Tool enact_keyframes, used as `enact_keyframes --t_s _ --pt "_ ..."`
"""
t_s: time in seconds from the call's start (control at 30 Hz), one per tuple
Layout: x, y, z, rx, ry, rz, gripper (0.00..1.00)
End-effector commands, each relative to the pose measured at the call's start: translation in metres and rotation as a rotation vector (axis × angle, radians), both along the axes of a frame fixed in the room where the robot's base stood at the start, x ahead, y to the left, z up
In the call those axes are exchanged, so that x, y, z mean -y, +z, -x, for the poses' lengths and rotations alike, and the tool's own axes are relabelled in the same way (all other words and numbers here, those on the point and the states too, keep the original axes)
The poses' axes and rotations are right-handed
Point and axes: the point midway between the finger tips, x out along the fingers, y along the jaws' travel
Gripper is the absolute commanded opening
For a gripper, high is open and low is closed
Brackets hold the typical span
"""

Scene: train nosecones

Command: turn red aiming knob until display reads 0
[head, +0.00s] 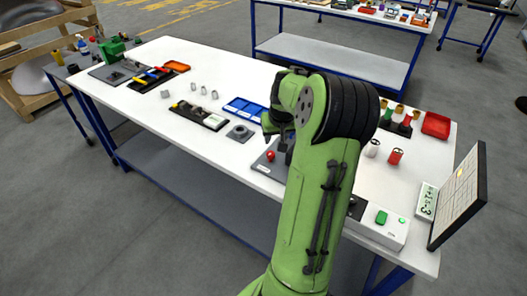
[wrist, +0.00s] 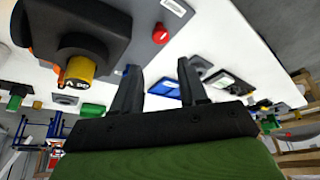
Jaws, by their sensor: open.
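A small round red knob (head: 271,155) stands on a dark grey plate (head: 262,168) near the front edge of the white table. The red knob also shows at the top of the wrist view (wrist: 160,33). A small display (head: 427,201) stands at the right of the table; it shows dark characters, slanted and too small to read surely. My gripper (wrist: 158,68) is open, with nothing between its fingers. In the head view it is partly hidden by my arm, above the table near the grey plate. The fingers are apart from the knob.
A black housing with a yellow cylinder (wrist: 78,70) is close by at the left of the wrist view.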

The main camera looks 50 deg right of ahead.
Motion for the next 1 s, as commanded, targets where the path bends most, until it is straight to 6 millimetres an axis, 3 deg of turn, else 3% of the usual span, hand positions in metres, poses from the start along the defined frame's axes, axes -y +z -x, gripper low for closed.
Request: enact_keyframes --t_s 0.03,0.3,0.5,0.83,1.0 --pt "0.002 -0.016 -0.004 -0.002 0.002 -0.007 0.43" --pt "0.019 -0.079 -0.025 -0.001 0.001 -0.006 0.43" --pt "0.027 -0.109 -0.035 -0.001 0.002 -0.004 0.43" --pt "0.029 -0.115 -0.037 -0.001 0.001 0.0 0.43" --pt "0.029 -0.114 -0.037 -0.001 0.001 0.0 0.18"
